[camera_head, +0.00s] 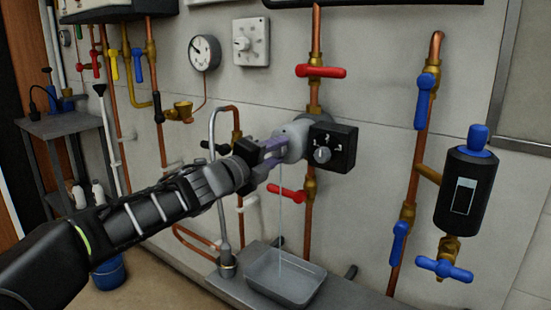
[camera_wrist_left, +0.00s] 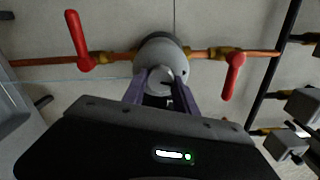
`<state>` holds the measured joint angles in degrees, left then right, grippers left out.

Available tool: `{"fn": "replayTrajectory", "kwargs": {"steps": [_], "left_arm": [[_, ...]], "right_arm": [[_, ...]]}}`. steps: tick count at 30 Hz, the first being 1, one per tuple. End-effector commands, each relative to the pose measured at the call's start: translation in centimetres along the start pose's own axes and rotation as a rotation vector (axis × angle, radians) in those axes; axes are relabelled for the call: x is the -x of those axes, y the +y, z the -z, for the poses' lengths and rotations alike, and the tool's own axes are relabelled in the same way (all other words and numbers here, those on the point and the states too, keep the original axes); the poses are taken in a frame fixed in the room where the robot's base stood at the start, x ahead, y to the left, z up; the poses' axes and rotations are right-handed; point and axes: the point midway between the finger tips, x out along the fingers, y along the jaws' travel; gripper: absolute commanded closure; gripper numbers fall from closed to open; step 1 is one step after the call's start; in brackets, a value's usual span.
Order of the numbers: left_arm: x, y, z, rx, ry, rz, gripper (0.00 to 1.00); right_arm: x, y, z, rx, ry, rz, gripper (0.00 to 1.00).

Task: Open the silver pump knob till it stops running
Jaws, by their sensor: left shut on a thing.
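The pump (camera_head: 292,137) is a grey round body on a vertical copper pipe, and it also shows in the left wrist view (camera_wrist_left: 158,50). My left gripper (camera_head: 274,152) reaches it from the left. In the left wrist view its two purple fingers (camera_wrist_left: 162,86) are shut on the silver knob (camera_wrist_left: 162,75) at the middle of the pump's face. The fingers hide the knob in the head view. A thin pale stream (camera_head: 280,210) falls from the pump into a grey tray (camera_head: 318,292). My right gripper is not in view.
A black control box (camera_head: 347,143) with a dial adjoins the pump. Red valve handles sit above (camera_head: 320,71) and below (camera_head: 287,194). A black cylinder (camera_head: 468,190) with blue handles is at right. A gauge (camera_head: 205,52) hangs upper left.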

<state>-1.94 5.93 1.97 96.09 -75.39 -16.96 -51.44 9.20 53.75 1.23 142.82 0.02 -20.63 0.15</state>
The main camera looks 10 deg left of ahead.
Motion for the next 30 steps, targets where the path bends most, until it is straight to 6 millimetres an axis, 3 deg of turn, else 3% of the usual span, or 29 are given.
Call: {"fn": "replayTrajectory", "kwargs": {"steps": [18, 30], "left_arm": [[0.0, 0.5, 0.1, -0.539, 0.001, -0.002, 1.00], [0.0, 0.5, 0.0, -0.676, 0.003, -0.002, 1.00]], "right_arm": [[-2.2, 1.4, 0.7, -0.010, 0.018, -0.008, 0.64], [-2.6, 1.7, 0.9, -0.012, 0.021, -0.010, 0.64]]}}
